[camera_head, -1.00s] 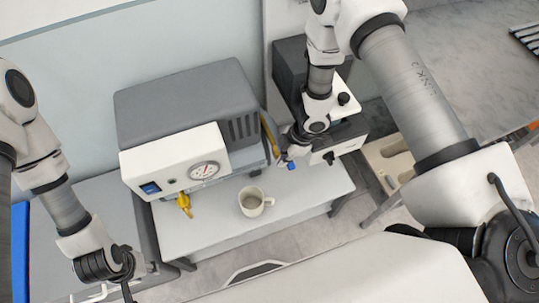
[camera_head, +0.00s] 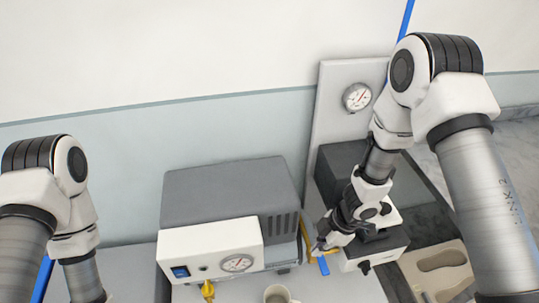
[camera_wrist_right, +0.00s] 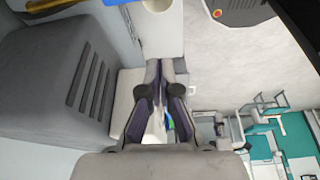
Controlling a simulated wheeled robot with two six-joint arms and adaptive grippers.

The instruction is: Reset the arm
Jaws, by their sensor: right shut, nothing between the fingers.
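My right arm comes in from the right in the head view. Its gripper (camera_head: 320,247) is beside the right end of the grey-and-white machine (camera_head: 225,195), near a yellow tube and a small blue part (camera_head: 323,265). In the right wrist view the fingers of my right gripper (camera_wrist_right: 160,66) are together, with nothing between them. My left arm (camera_head: 50,210) shows at the left of the head view, but its gripper is below the picture's edge.
A second white device (camera_head: 372,254) stands right of the gripper. A box with insole-shaped hollows (camera_head: 440,262) lies further right.

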